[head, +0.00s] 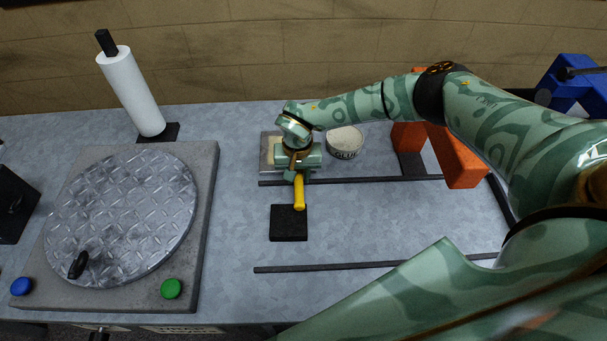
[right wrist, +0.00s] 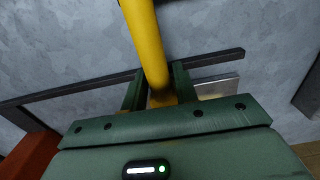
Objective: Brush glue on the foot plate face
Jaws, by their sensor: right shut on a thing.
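My right gripper (head: 298,174) is shut on a yellow handle (head: 299,194), probably the brush's. The handle also shows between the two fingers in the right wrist view (right wrist: 147,40). Its bristle end is hidden. The gripper is over or beside a flat, pale metal plate (head: 267,151), partly covered by my wrist. The plate's edge shows in the right wrist view (right wrist: 218,87). I cannot tell whether the brush touches it. A round, labelled tin (head: 345,148), perhaps the glue, stands just right of the gripper. A black square pad (head: 289,232) lies in front. My left gripper is out of view.
An orange frame (head: 455,160) stands at right, a blue one (head: 575,88) beyond. At left are a round tread-plate disc (head: 125,220) on a grey slab and a paper roll (head: 132,92).

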